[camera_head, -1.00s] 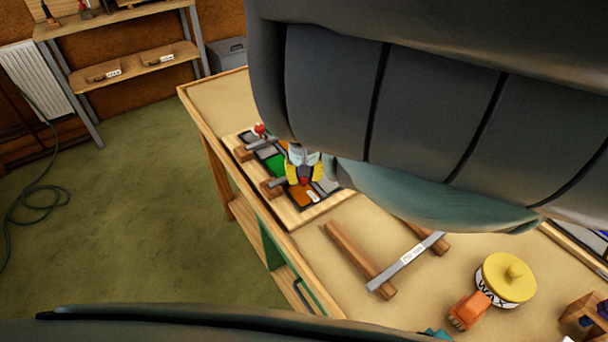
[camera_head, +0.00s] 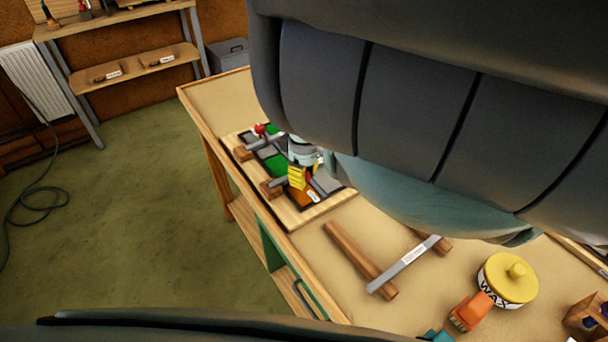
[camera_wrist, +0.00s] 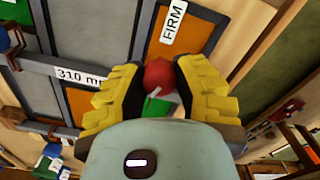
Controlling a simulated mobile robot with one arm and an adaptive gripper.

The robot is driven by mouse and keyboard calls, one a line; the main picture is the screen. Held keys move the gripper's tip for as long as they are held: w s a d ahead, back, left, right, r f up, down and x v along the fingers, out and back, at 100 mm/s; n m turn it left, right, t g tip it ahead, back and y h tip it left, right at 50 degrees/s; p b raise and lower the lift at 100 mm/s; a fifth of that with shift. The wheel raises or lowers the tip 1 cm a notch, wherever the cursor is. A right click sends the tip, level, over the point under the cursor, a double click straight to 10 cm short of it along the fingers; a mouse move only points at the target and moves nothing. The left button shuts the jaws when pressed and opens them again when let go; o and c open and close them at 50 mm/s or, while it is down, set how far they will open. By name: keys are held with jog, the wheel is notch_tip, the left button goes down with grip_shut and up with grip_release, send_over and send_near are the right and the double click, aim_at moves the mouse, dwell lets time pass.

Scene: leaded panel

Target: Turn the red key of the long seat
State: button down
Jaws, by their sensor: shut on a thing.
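My gripper (camera_wrist: 160,90), with yellow ribbed pads, is closed around a red key (camera_wrist: 158,74) in the wrist view. A pale pointer-like piece shows just below the key, and a green patch lies behind it. In the head view my gripper (camera_head: 306,174) is low over the leaded panel (camera_head: 300,215) on the bench, and my arm hides part of the panel. An orange pane (camera_wrist: 187,28) beside the key bears a "FIRM" label. A grey bar (camera_wrist: 60,70) marked "310 mm" crosses the panel at left. A second red knob (camera_head: 260,129) stands at the panel's far end.
A grey bar on wooden blocks (camera_head: 408,264) lies on the bench (camera_head: 335,285) nearer me. The green floor (camera_head: 120,210) left of the bench is mostly clear.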

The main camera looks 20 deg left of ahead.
jog(key=shift+n, duration=0.7)
jog(key=c, duration=0.6)
grip_release()
notch_tip(320, 180, up, 6)
jog(key=shift+r, duration=0.7)
